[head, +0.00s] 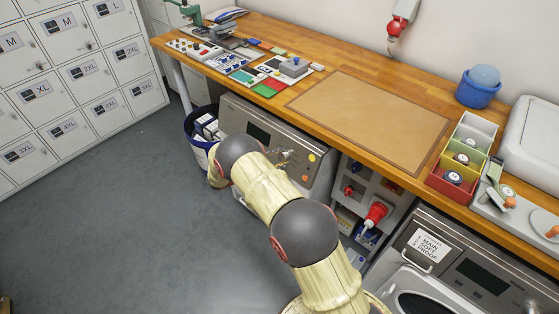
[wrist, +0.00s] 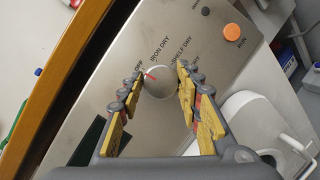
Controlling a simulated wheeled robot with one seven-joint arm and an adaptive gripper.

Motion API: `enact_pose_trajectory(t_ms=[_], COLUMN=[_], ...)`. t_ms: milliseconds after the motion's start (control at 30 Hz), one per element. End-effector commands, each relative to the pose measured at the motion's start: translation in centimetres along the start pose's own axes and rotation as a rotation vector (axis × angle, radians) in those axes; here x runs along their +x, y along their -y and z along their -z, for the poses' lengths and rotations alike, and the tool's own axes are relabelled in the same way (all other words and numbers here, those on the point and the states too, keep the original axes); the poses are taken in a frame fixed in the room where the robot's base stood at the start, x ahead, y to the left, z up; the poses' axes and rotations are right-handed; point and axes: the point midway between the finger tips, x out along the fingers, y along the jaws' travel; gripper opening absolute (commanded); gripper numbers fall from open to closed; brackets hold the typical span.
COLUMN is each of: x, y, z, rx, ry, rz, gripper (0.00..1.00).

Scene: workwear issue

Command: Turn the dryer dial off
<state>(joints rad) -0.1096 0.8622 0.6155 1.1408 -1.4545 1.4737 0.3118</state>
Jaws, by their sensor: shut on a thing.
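The dryer (head: 318,165) stands under the wooden worktop, its steel control panel (wrist: 205,50) facing me. The dial (wrist: 161,84) is a round silver knob with a red pointer mark on its upper left. The mark points toward the OFF label; IRON DRY and SHELF DRY are printed further round. My gripper (wrist: 160,78) has one finger on each side of the dial and is shut on it. In the head view my arm covers part of the panel, and the gripper is hard to make out there.
An orange button (wrist: 232,32) sits on the panel beyond the dial. A dark display (head: 258,133) is on the panel's left. The worktop edge (wrist: 50,75) runs close along the panel. A blue bin (head: 200,128) stands left of the dryer; a red plug (head: 376,213) is at its right.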

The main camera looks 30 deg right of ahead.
Motion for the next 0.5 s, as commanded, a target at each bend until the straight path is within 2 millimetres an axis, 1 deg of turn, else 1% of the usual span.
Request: enact_pose_trajectory(t_ms=[33, 200, 500], x=[0.04, 0.05, 0.04], y=[0.27, 0.31, 0.35], z=[0.07, 0.05, 0.02], rx=[0.014, 0.051, 0.063], ry=[-0.001, -0.003, -0.004], rz=[0.008, 0.020, 0.026], gripper=[0.09, 0.09, 0.09])
